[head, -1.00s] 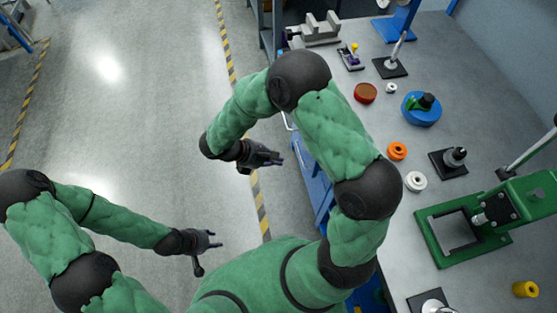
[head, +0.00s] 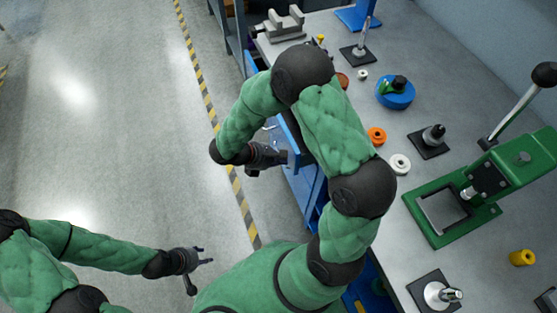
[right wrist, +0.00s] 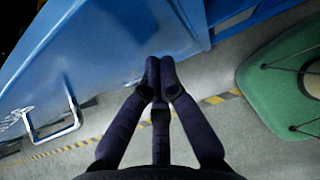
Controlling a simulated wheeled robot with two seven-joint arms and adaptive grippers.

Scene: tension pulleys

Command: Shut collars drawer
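A blue drawer front (head: 292,157) stands out from the bench side in the head view, largely covered by my right arm. I cannot read which drawer it is. In the right wrist view the blue panel (right wrist: 105,55) fills the upper left, with a pale metal handle (right wrist: 57,122) at its lower left. My right gripper (head: 282,157) is beside the drawer front; its fingertips (right wrist: 160,65) are together and empty, at or near the panel. I cannot tell if they touch. My left gripper (head: 207,256) is open and empty over the floor.
The bench top (head: 400,210) holds a green press (head: 470,190), a blue round fixture (head: 395,92), an orange ring (head: 377,136), a white ring (head: 400,164) and a yellow part (head: 522,257). Floor left of the bench is clear, with a striped line (head: 205,100).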

